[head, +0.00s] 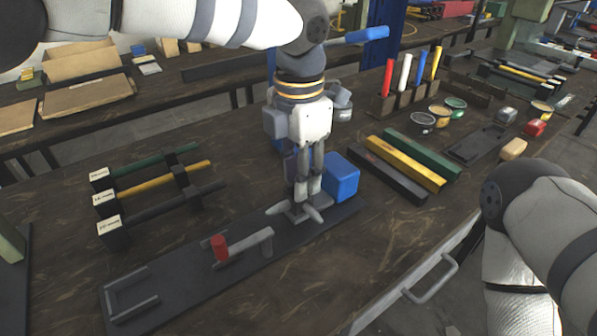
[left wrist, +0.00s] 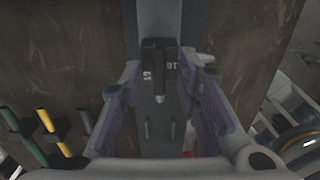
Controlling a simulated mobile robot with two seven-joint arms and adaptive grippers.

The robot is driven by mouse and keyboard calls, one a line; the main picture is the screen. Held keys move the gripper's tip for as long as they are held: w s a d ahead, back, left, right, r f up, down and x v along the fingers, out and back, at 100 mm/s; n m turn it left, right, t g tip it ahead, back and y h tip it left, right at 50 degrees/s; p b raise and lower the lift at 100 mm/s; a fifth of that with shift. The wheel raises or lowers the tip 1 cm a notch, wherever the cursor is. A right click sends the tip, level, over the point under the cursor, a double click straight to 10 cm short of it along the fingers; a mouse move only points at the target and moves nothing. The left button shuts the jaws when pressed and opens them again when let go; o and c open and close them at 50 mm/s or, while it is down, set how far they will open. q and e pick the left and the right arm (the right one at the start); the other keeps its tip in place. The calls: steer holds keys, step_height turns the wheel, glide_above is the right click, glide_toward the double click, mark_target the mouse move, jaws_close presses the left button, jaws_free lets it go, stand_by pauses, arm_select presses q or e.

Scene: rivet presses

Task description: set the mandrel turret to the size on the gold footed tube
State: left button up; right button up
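The mandrel turret (head: 296,211), a grey piece with several arms, sits at the far right end of a dark base plate. My left gripper (head: 308,190) points straight down just over it. In the left wrist view the turret (left wrist: 160,75) lies between the gripper's spread fingers (left wrist: 162,115), with "19" and "16" marked on it. The fingers are apart; I cannot tell whether they touch it. The gold footed tube (head: 150,189) lies at the left between a green and a black one, with a white label whose number is too small to read. My right gripper is out of view.
The base plate (head: 185,291) also carries a red-topped grey lever (head: 220,247) and a grey bracket. A blue block (head: 341,178) stands close beside my left gripper. Green, gold and dark bars (head: 405,163) lie to its right. The table between the footed tubes and plate is clear.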

arm_select(q)
jaws_close()
steer(key=shift+m, duration=0.3)
steer(key=m, duration=0.6)
steer(key=shift+m, duration=0.4)
steer(key=m, duration=0.5)
steer(key=shift+f, duration=0.1)
steer(key=m, duration=0.5)
steer(key=shift+m, duration=0.4)
